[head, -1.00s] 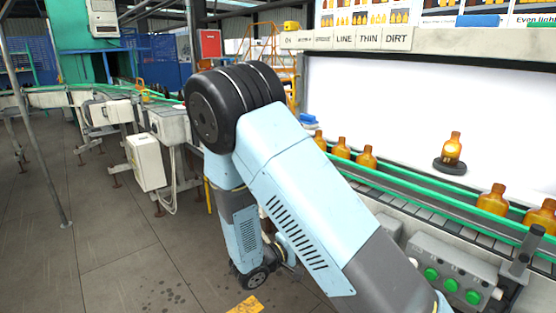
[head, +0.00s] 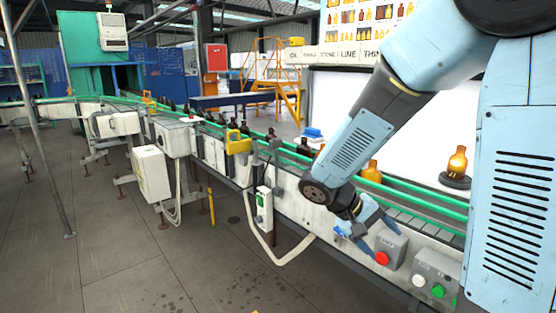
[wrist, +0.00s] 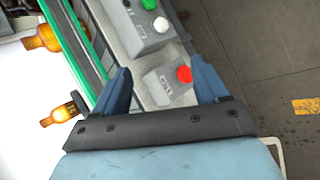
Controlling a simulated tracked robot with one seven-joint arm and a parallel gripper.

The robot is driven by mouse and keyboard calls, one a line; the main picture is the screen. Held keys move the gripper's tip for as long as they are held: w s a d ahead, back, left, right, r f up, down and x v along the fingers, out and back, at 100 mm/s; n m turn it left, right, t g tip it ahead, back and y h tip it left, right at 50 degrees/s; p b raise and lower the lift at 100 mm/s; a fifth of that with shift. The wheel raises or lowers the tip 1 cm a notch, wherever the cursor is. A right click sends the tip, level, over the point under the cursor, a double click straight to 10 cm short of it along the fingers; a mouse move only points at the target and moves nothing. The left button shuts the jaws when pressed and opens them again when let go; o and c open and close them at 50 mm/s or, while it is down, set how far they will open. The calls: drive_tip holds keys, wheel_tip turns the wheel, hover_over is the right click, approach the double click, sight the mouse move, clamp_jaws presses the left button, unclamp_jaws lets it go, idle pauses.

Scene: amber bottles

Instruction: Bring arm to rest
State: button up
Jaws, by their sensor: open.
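My gripper (head: 384,240) hangs at the end of my bent arm, in front of the conveyor in the head view. Its two blue fingers are spread apart and point down. My arm covers part of the conveyor and the back panel.
The green-railed conveyor (head: 420,193) carries several amber bottles. One amber bottle (head: 457,160) stands on a dark round disc. A second control box (head: 434,275) has white and green buttons. The floor (head: 110,230) at left is open.

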drive_tip(key=s+r+m+t+y, duration=0.1)
drive_tip(key=s+r+t+y, duration=0.5)
drive_tip(key=s+r+y, duration=0.3)
drive_tip(key=shift+s+r+m, duration=0.3)
drive_tip(key=shift+s+r, duration=1.3)
drive_tip(key=shift+r, duration=0.95)
drive_tip(key=shift+a, duration=0.1)
